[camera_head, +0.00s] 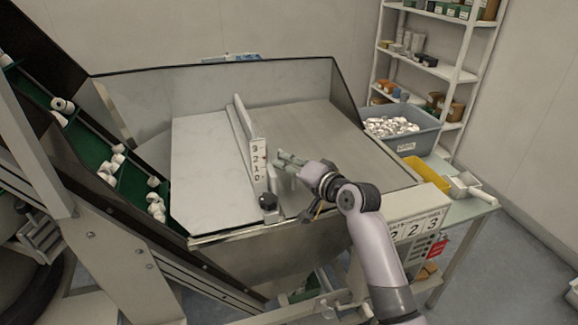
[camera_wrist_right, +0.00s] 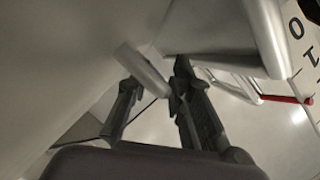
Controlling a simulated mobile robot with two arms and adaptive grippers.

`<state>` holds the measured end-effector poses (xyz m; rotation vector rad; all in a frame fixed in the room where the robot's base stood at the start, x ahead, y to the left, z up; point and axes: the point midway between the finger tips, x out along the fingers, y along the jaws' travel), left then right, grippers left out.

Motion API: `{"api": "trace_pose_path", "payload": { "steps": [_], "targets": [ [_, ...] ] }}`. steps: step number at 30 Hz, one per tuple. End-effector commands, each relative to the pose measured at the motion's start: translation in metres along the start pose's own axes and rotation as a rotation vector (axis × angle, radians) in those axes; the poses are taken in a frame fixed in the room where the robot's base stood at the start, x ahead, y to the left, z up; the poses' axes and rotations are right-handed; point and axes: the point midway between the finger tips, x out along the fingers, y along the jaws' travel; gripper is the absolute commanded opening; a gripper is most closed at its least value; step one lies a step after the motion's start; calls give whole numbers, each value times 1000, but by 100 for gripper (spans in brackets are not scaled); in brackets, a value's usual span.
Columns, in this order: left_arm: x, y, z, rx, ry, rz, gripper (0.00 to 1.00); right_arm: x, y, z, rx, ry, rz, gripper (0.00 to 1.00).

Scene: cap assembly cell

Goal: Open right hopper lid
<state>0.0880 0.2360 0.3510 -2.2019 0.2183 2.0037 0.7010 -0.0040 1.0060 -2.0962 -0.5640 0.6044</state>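The hopper has a pale left lid (camera_head: 205,165) and a darker grey right lid (camera_head: 325,135), both lying flat and closed in the head view. My right gripper (camera_head: 282,160) is low over the left part of the right lid, beside the upright numbered scale plate (camera_head: 258,165). In the right wrist view its two dark fingers (camera_wrist_right: 158,88) stand apart. A pale bar (camera_wrist_right: 143,70) shows at the fingertips, between or just beyond them; a firm grip on it is not visible. My left gripper is out of view.
A black knob (camera_head: 268,202) stands at the hopper's front edge. A grey bin of white caps (camera_head: 425,138), a yellow tray (camera_head: 427,173) and a metal scoop (camera_head: 465,186) are on the right. A green conveyor (camera_head: 90,150) rises on the left.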

Motion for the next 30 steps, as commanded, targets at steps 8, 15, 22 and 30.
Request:
{"api": "trace_pose_path", "payload": {
  "steps": [8,15,22,30],
  "targets": [
    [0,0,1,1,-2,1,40,0,0,0,0,0,1,0],
    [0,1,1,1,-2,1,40,0,1,0,0,0,1,0],
    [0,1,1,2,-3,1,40,0,1,0,1,0,2,0],
    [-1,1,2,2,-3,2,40,-1,0,-1,5,0,0,0]
  ]
}}
